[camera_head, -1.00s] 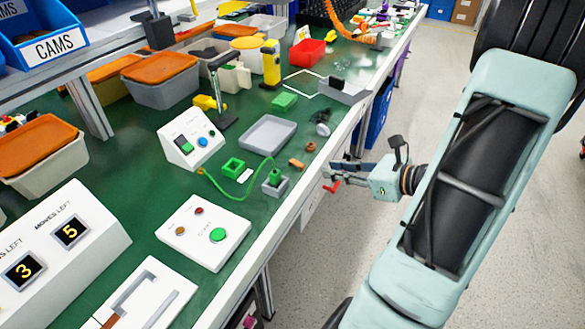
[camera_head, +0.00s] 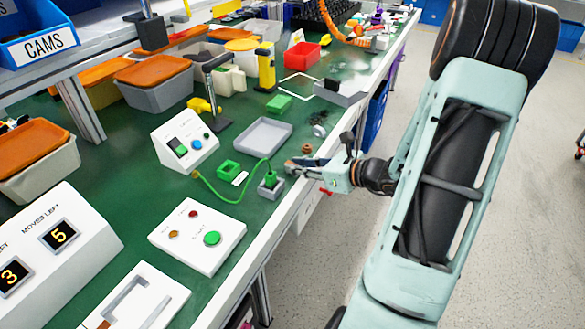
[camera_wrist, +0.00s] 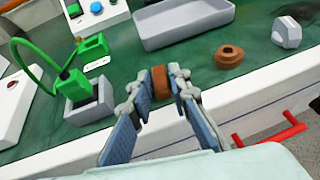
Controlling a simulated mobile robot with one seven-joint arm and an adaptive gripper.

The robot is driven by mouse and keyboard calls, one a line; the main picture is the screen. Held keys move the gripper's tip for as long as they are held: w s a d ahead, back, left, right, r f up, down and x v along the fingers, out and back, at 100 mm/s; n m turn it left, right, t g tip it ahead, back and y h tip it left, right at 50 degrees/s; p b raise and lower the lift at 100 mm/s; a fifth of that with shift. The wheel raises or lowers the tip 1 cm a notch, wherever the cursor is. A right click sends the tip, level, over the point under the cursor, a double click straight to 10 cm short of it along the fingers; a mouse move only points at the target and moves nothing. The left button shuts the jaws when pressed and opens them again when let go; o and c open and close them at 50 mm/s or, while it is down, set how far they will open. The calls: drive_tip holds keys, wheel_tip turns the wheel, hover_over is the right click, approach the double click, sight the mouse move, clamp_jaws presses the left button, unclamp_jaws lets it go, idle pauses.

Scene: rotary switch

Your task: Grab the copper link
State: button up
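The copper link (camera_wrist: 160,82) is a small brown-orange block on the green bench top near its front edge. In the wrist view it stands between the two fingertips of my gripper (camera_wrist: 160,84). The fingers lie close along both its sides and appear to touch it. In the head view my gripper (camera_head: 296,166) reaches over the bench's front edge from the right, low over the surface. There its fingers hide the link.
A grey socket block with a green plug (camera_wrist: 80,95) is left of my gripper. A grey tray (camera_wrist: 185,22) lies behind, and a copper ring (camera_wrist: 229,57) is to the right. A red handle (camera_wrist: 270,135) sticks out below the bench edge.

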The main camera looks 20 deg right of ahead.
clamp_jaws()
drive_tip(key=shift+r, duration=0.15)
